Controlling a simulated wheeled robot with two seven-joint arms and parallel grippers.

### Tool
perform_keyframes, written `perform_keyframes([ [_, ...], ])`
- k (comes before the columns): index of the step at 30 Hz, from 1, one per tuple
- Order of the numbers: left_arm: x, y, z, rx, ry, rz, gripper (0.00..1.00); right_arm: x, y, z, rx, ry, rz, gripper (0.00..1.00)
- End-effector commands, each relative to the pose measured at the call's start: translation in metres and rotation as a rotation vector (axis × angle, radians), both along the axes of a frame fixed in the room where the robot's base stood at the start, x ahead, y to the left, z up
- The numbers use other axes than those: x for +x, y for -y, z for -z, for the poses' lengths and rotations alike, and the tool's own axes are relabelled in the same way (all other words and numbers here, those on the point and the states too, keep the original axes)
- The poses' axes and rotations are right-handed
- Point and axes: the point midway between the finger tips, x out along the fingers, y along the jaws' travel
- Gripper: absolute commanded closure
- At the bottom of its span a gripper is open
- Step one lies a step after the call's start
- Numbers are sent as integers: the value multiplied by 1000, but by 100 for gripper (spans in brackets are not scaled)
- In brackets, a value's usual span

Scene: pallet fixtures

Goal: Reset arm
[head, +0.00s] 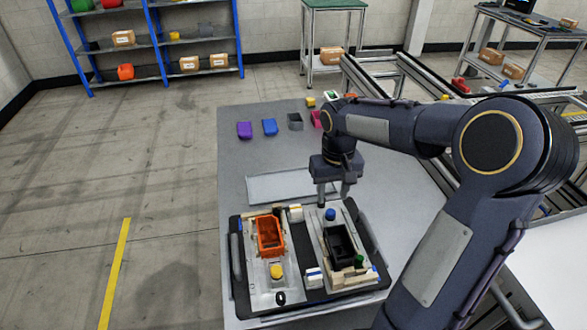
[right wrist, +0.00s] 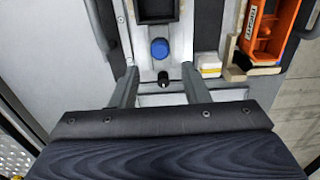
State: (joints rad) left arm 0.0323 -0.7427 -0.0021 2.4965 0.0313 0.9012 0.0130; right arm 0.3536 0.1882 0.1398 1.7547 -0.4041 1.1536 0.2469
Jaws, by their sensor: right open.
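My right gripper (head: 333,198) is open and empty above the far end of the pallet fixture (head: 236,280). In the right wrist view its two fingers (right wrist: 160,82) stand apart, with a blue round knob (right wrist: 159,48) beyond and between their tips. That blue knob also shows in the head view (head: 330,214), just below the gripper. A black open box (head: 340,246) sits in the right fixture. An orange open box (head: 270,237) sits in the left fixture and shows at the top right of the right wrist view (right wrist: 268,28). My left gripper is not in view.
A yellow knob (head: 276,271) is in front of the orange box. A flat grey panel (head: 280,187) lies behind the pallet.

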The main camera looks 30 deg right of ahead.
Motion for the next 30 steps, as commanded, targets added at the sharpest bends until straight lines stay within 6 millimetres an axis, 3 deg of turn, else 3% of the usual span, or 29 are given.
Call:
perform_keyframes([
  [6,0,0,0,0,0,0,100,-2,-1,-2,1,6,-2,58],
  [10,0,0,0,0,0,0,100,-16,-14,-15,16,47,-18,58],
  [18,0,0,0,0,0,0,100,-87,-74,-48,113,248,-84,58],
  [24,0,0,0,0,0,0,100,-138,-116,-48,208,405,-125,58],
  [30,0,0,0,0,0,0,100,-165,-141,-40,276,502,-150,58],
])
